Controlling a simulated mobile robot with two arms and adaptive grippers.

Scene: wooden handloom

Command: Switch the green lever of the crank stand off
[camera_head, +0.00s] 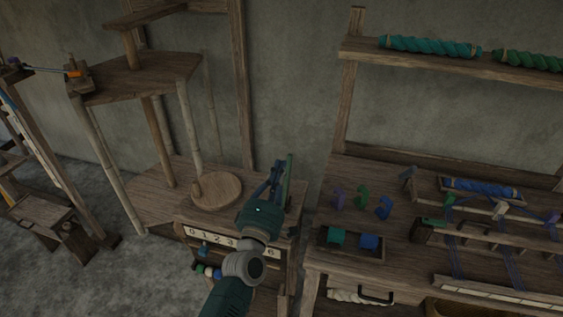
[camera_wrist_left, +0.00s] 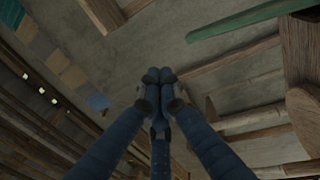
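The crank stand (camera_head: 184,216) is a wooden stand with a round wooden disc (camera_head: 216,189) on top and a row of numbers on its front. Its green lever (camera_head: 288,176) stands nearly upright at the stand's right side in the head view. The lever also shows as a green bar at the upper right of the left wrist view (camera_wrist_left: 255,19). My left gripper (camera_head: 278,168) is just left of the lever in the head view. Its blue fingers meet at the tips (camera_wrist_left: 160,76) with nothing seen between them, apart from the lever. My right gripper is not in view.
A workbench at right holds purple, green and blue hook-shaped pieces (camera_head: 362,197), a small tray with coloured blocks (camera_head: 352,255) and a small loom. A shelf above carries yarn rolls (camera_head: 430,46). A tall wooden frame (camera_head: 140,78) stands at left.

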